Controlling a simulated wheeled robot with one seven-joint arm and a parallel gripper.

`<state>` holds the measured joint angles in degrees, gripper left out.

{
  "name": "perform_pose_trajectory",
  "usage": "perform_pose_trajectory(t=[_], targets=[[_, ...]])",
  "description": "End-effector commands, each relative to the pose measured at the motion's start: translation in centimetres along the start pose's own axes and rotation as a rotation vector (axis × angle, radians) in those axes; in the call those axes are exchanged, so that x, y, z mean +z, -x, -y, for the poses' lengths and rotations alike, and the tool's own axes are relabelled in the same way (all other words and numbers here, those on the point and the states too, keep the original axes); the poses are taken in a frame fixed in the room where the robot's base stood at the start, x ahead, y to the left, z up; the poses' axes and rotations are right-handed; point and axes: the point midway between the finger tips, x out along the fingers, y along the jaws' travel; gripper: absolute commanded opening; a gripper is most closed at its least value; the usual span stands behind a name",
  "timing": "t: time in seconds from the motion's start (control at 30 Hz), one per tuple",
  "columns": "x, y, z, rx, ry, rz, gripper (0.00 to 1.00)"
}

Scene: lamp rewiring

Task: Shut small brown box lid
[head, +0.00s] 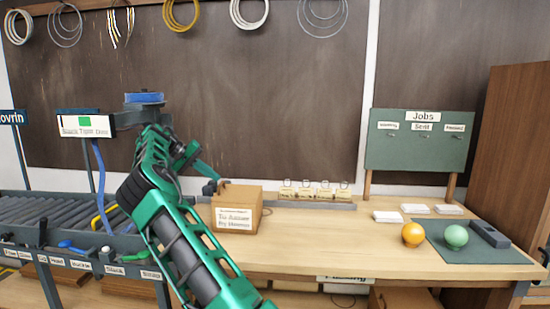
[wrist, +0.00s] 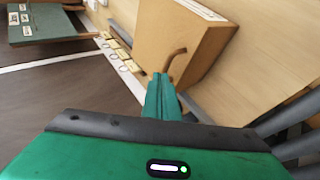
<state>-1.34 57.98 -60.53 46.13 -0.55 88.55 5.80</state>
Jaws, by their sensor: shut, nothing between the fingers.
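The small brown box (head: 237,217) stands on the wooden workbench in the head view, with a white label on its front. Its top looks covered by a tan panel, but I cannot tell whether the lid is fully down. In the wrist view the box (wrist: 165,35) fills the upper middle, and a curved brown strip (wrist: 180,58) shows against its face. My gripper (wrist: 160,80) is shut and empty, its fingertips close to that strip; I cannot tell whether they touch. In the head view my gripper (head: 215,177) is behind and left of the box top.
A rail with several tagged cards (head: 315,191) runs along the back of the bench. An orange ball (head: 413,234) and a green ball (head: 456,236) are at the right. A roller conveyor (head: 60,208) stands at the left. The bench in front of the box is clear.

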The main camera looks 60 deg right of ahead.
Motion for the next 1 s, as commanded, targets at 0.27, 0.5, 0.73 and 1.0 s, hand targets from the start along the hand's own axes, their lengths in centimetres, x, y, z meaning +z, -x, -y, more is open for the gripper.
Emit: perform_pose_trajectory(t=[0.27, 0.5, 0.73, 1.0], targets=[[-0.2, -2.0, 1.7, 0.001, -0.004, 0.009, 0.00], [-0.3, -2.6, 2.0, 0.001, -0.008, 0.011, 0.00], [-0.3, -2.6, 2.0, 0.001, -0.009, 0.011, 0.00], [-0.3, -2.6, 1.9, 0.001, -0.009, 0.011, 0.00]])
